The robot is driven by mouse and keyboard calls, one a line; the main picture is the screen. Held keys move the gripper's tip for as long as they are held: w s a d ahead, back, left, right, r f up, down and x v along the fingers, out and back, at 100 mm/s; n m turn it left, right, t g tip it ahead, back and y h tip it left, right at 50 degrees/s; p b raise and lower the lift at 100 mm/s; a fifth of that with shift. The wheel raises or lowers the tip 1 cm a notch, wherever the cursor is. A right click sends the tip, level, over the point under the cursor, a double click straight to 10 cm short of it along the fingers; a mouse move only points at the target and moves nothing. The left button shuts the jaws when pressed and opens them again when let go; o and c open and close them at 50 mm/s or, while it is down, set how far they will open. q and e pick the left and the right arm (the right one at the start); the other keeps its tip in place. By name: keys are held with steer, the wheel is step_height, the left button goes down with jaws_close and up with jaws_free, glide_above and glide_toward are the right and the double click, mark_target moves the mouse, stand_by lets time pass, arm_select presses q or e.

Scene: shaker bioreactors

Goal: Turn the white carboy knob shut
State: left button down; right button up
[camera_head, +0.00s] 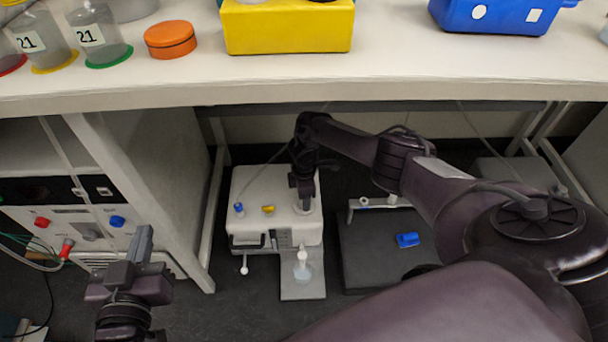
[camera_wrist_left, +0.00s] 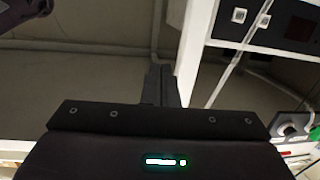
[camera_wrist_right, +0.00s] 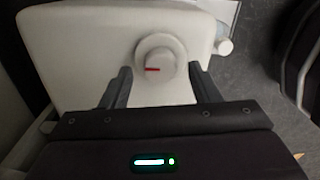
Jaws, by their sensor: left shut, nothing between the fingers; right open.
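The white knob (camera_wrist_right: 155,62) is round with a red mark and sits on top of the white carboy (camera_wrist_right: 60,40). My right gripper (camera_wrist_right: 160,72) is open, with one finger on each side of the knob; I cannot tell whether they touch it. In the head view, the carboy (camera_head: 247,187) stands under the bench, and my right gripper (camera_head: 306,200) points down at its right side, partly hiding the knob. My left gripper (camera_head: 143,243) is shut and empty, left of the carboy. Its closed fingers also show in the left wrist view (camera_wrist_left: 160,85).
The bench top (camera_head: 400,68) overhangs the carboy. A blue knob (camera_head: 239,208) and a yellow knob (camera_head: 268,209) are on the carboy's top. A dark platform (camera_head: 375,255) with a blue piece (camera_head: 407,240) lies to the right. A control panel (camera_head: 80,225) stands left.

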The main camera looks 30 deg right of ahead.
step_height(320, 180, up, 3)
steer(key=shift+f+p, duration=0.15)
steer(key=shift+p, duration=0.5)
arm_select(q)
steer(key=s+a+f+g+y, duration=0.1)
steer(key=s+f+g, duration=0.4)
steer(key=f, duration=0.3)
steer(key=s+a+f+g+y+p, duration=0.1)
steer(key=s+a+f+g+y, duration=0.1)
steer(key=s+f+g, duration=0.2)
step_height(320, 180, down, 4)
steer(key=shift+s+g+y, duration=0.3)
steer(key=shift+s+g, duration=0.1)
steer(key=shift+s, duration=0.8)
arm_select(e)
step_height(320, 180, up, 3)
steer(key=shift+r, duration=0.1)
